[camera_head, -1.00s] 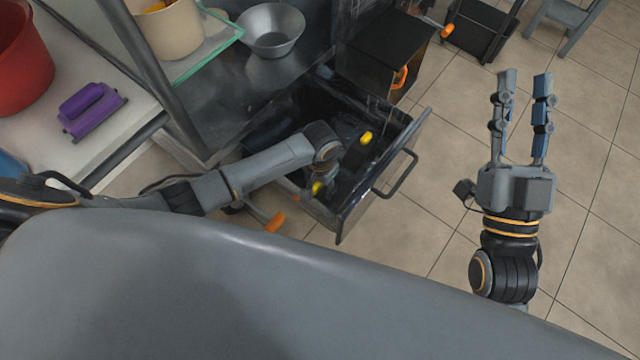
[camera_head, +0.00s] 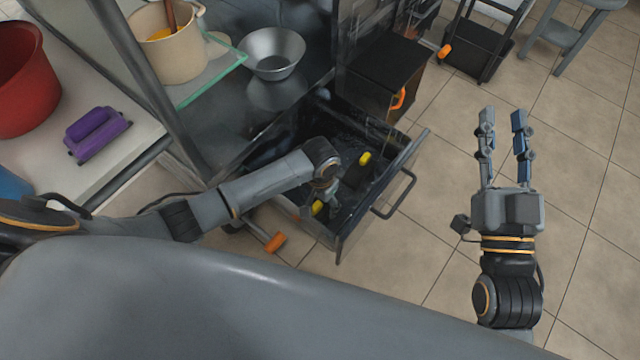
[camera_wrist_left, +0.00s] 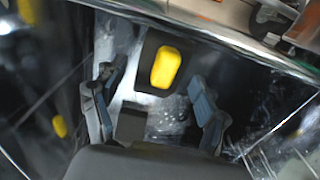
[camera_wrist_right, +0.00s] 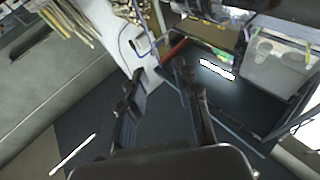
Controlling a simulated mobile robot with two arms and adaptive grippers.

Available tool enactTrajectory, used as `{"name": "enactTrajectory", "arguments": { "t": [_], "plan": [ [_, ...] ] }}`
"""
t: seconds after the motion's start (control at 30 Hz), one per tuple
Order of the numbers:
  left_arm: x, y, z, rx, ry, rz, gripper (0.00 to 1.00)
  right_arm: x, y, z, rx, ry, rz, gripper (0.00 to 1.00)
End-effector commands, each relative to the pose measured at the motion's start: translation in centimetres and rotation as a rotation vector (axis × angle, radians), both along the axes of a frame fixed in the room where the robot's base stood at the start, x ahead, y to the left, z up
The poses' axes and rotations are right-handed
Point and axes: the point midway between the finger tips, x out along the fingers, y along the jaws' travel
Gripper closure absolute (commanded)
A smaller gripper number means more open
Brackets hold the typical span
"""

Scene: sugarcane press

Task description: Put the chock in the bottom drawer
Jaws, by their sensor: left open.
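The bottom drawer (camera_head: 352,235) is pulled open, a dark box with a bar handle. A black chock with a yellow top (camera_head: 365,158) lies inside it. It also shows in the left wrist view (camera_wrist_left: 165,68), just beyond and between the finger ends. My left gripper (camera_head: 328,190) reaches down into the drawer, open and empty; its fingers are partly hidden in the head view. A second yellow piece (camera_head: 317,207) shows near the drawer's near-left side; whether it is another chock I cannot tell. My right gripper (camera_head: 503,113) is open and empty above the floor, right of the drawer.
A dark cabinet with an orange handle (camera_head: 397,98) stands behind the drawer. A metal bowl (camera_head: 275,52), beige pot (camera_head: 165,45), purple tool (camera_head: 97,133) and red bucket (camera_head: 28,85) stand on surfaces at left. An orange-ended bar (camera_head: 275,242) sticks out beside the drawer.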

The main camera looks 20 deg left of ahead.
Motion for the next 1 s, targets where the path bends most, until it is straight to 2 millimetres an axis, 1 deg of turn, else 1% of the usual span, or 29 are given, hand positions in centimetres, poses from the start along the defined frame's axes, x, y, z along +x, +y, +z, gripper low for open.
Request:
{"name": "enactTrajectory", "arguments": {
  "t": [0.03, 0.2, 0.37, 0.57, 0.7, 0.8, 1.0],
  "plan": [
    [0.0, 0.0, 0.8, 0.000, -0.001, 0.001, 0.27, 0.3, -0.1, -0.7, -0.016, 0.059, -0.003, 0.68],
    [0.0, 0.0, 2.6, 0.000, 0.000, 0.001, 0.27, 0.7, -0.5, -4.3, -0.068, 0.254, -0.015, 0.68],
    [0.0, 0.0, 4.4, 0.000, 0.000, 0.000, 0.27, 0.4, -1.1, -7.8, -0.116, 0.440, -0.026, 0.68],
    [0.0, 0.0, 6.6, -0.001, -0.001, 0.000, 0.27, -1.1, -2.1, -11.9, -0.172, 0.670, -0.041, 0.68],
    [0.0, 0.0, 8.1, -0.001, 0.000, 0.000, 0.27, -2.7, -2.8, -14.4, -0.207, 0.823, -0.050, 0.68],
    [0.0, 0.0, 8.9, -0.001, -0.001, -0.001, 0.27, -3.9, -3.4, -15.8, -0.228, 0.913, -0.056, 0.68],
    [0.0, 0.0, 9.9, -0.001, 0.000, 0.000, 0.27, -5.5, -4.0, -17.4, -0.251, 1.021, -0.062, 0.68]
  ]
}}
